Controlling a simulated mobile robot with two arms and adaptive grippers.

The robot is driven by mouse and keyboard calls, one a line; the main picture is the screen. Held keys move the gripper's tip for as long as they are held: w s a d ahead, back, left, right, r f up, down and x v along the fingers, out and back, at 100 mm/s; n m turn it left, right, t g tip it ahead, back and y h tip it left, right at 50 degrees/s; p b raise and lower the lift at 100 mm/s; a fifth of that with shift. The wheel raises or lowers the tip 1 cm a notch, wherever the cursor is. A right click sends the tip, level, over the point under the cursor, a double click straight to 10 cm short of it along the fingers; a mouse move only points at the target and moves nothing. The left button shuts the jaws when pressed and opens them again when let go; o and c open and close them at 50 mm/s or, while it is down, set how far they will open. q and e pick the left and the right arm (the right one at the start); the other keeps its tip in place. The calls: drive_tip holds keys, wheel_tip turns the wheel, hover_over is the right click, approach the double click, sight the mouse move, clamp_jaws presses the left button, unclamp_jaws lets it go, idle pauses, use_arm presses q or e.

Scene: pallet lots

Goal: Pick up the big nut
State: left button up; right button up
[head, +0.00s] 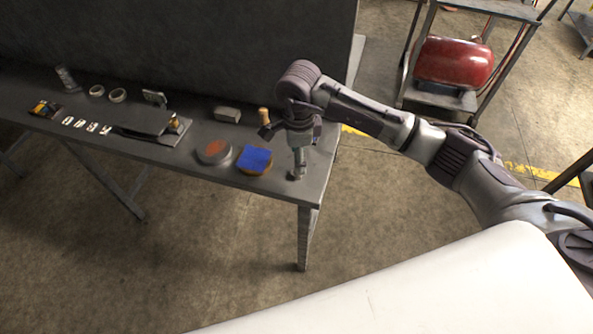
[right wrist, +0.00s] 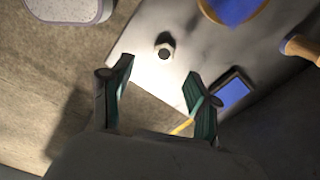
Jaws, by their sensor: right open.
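In the head view my right gripper (head: 298,168) points down over the right end of the table; I cannot clearly make out the nut there. My left gripper is not in view.
On the table (head: 190,180), a blue-topped round item (head: 254,160) and a round tin with a reddish top (head: 214,152) stand left of the gripper. A wooden-handled tool (head: 264,116) is behind. Several small parts lie farther left. A red tank (head: 453,62) sits on a cart.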

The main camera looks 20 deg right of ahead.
drive_tip(key=f, duration=0.2)
drive_tip(key=f+p, duration=0.1)
drive_tip(key=f, duration=0.3)
drive_tip(key=shift+w+a+f+p, duration=0.15)
drive_tip(key=shift+w+f+p, duration=0.1)
drive_tip(key=shift+p, duration=0.15)
drive_tip(key=shift+c, duration=0.2)
drive_tip(key=c, duration=1.1)
drive_tip(key=shift+r, duration=0.1)
clamp_jaws()
